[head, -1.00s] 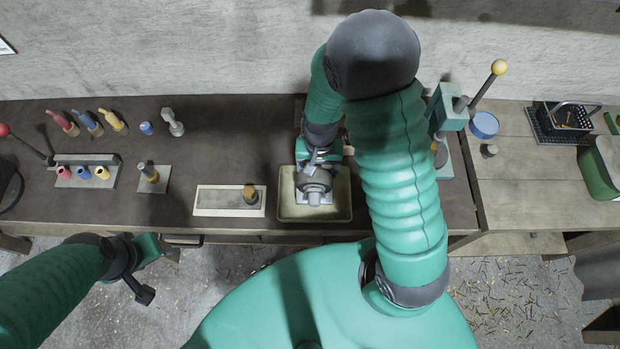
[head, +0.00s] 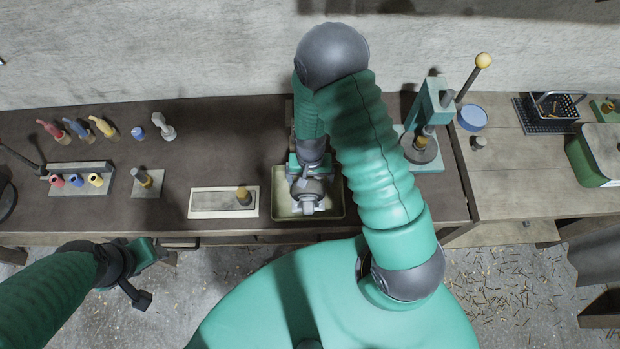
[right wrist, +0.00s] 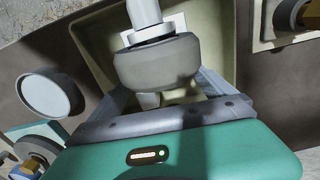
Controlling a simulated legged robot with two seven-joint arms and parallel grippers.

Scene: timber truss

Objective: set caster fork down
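The grey caster fork (head: 308,190), with a rounded dark-grey body and a lighter cylindrical end, is at the shallow olive tray (head: 335,214) in the head view. It also shows in the right wrist view (right wrist: 155,62), with a pale square plate behind it and the tray's inside around it. My right gripper (head: 308,177) points down over the tray, its fingers around the fork and seemingly shut on it; the contact is partly hidden. I cannot tell whether the fork touches the tray floor. My left gripper (head: 140,275) is off the bench's front edge, its fingers unclear.
Further left are a rack with coloured sleeves (head: 76,180) and several handled tools. Right stand a teal lever press (head: 430,115) and a blue-topped round tin (head: 472,118).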

